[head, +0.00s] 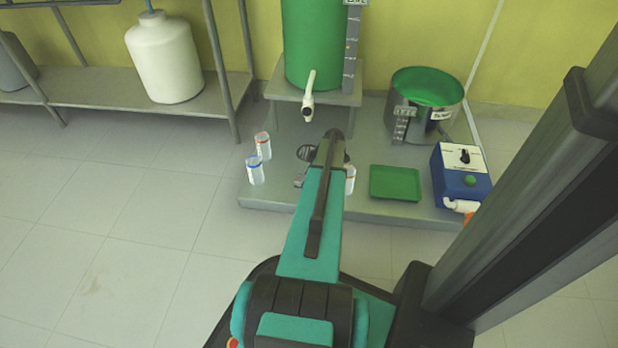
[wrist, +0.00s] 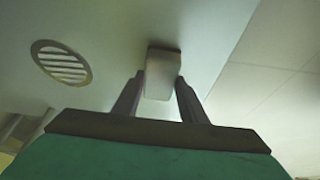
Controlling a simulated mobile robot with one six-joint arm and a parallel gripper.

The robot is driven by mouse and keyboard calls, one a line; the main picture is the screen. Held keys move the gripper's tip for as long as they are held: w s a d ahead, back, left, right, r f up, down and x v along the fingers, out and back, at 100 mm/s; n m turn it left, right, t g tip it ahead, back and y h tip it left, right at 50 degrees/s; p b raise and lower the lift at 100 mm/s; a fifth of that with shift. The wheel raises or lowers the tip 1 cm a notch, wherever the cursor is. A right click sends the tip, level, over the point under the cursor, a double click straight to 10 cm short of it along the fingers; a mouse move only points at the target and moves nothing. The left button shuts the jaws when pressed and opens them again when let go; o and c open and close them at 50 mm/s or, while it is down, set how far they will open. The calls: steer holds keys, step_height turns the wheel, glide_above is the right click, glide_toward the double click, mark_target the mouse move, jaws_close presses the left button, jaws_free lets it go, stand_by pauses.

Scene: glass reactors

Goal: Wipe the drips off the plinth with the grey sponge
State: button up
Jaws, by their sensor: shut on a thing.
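The grey plinth (head: 390,217) is a low slab in the head view; its pale top (wrist: 110,18) fills the left and middle of the wrist view. In the wrist view my gripper (wrist: 160,84) is shut on the grey sponge (wrist: 162,72), a small pale block between the two fingers. The sponge is close to the plinth top; I cannot tell if it touches. A round slotted drain (wrist: 62,63) lies left of the sponge. I cannot make out any drips in either view.
On the plinth are an orange-marked cup (head: 263,146), a blue-marked cup (head: 255,171), another cup (head: 350,180) beside my arm, a green tray (head: 395,183), a blue control box (head: 461,177) and a metal pot (head: 425,105). A green tank (head: 312,40) with a white tap (head: 308,95) stands behind.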

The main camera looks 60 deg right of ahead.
mark_target(298, 177)
steer(key=shift+w+a, duration=0.3)
steer(key=shift+w, duration=0.55)
steer(key=shift+w+a, duration=0.25)
steer(key=shift+w, duration=0.6)
steer(key=shift+w, duration=0.1)
steer(key=shift+w+a+f+p, duration=0.1)
steer(key=shift+w+a, duration=0.1)
steer(key=shift+w, duration=0.4)
steer(key=shift+w+a+p, duration=0.1)
steer(key=shift+w+a, duration=0.15)
steer(key=shift+w, duration=0.4)
steer(key=shift+w+a+f+p, duration=0.1)
steer(key=shift+w+a, duration=0.1)
steer(key=shift+w, duration=0.4)
steer(key=shift+d+r, duration=0.1)
steer(key=shift+d, duration=0.2)
steer(key=shift+s+d+r, duration=0.1)
steer(key=shift+s+d, duration=0.1)
steer(key=shift+s, duration=0.45)
steer(key=shift+s+d+r, duration=0.1)
steer(key=shift+s+d, duration=0.1)
steer(key=shift+s, duration=0.4)
steer(key=shift+s+d, duration=0.2)
steer(key=shift+s, duration=0.45)
